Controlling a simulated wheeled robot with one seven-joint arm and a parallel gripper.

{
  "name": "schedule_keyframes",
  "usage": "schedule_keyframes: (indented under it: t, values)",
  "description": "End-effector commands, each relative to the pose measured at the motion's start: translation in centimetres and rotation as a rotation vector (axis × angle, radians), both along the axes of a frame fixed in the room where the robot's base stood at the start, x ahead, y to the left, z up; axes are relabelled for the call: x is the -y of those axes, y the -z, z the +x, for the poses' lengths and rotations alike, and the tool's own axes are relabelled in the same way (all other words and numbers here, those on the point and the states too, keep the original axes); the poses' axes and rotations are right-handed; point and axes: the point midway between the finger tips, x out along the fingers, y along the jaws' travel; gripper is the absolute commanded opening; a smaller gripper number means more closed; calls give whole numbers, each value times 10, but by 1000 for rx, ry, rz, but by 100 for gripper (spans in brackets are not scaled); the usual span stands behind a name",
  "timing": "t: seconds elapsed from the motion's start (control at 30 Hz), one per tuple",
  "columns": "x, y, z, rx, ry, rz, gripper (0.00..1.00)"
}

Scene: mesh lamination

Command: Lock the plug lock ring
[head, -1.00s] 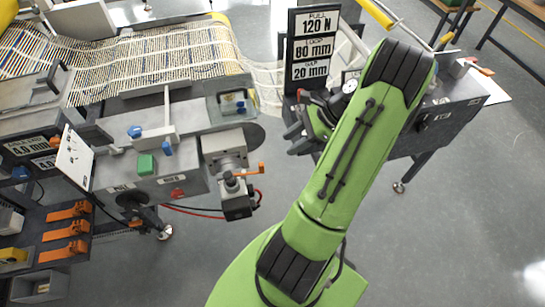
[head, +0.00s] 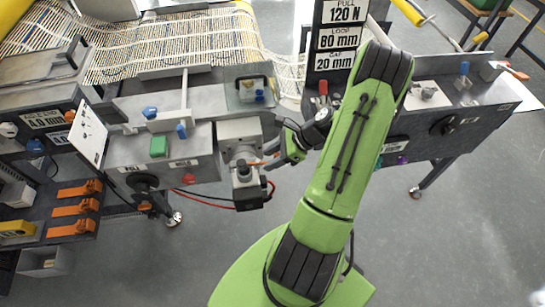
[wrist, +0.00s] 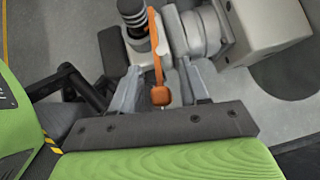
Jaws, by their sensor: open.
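The plug (wrist: 138,22) is a dark ribbed cylinder at the top of the wrist view, with a pale band. An orange lever (wrist: 157,60) runs from beside it down to an orange knob at its end; I take it for the lock ring's handle. In the head view the plug fitting (head: 243,172) sits below the grey motor housing. My gripper (wrist: 163,84) is open, with one finger on each side of the orange knob. Contact between fingers and knob cannot be made out. In the head view my gripper (head: 278,150) is partly hidden by my arm.
The grey machine housing (head: 200,170) stands left of my gripper, with a green button and blue clamps. Red and black cables (head: 215,198) hang below the motor. The right-hand machine (head: 450,125) stands behind my arm. Open floor lies at lower right.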

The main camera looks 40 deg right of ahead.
Motion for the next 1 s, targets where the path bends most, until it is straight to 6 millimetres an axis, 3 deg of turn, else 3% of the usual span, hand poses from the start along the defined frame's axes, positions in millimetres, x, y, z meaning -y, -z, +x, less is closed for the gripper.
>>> schedule_keyframes:
  t: [0.13,0.43,1.0]
  values:
    - [0,-1,0,0,0,0,43]
    - [0,-1,0,1,-1,0,0]
    - [6,-2,5,3,-147,-3,0]
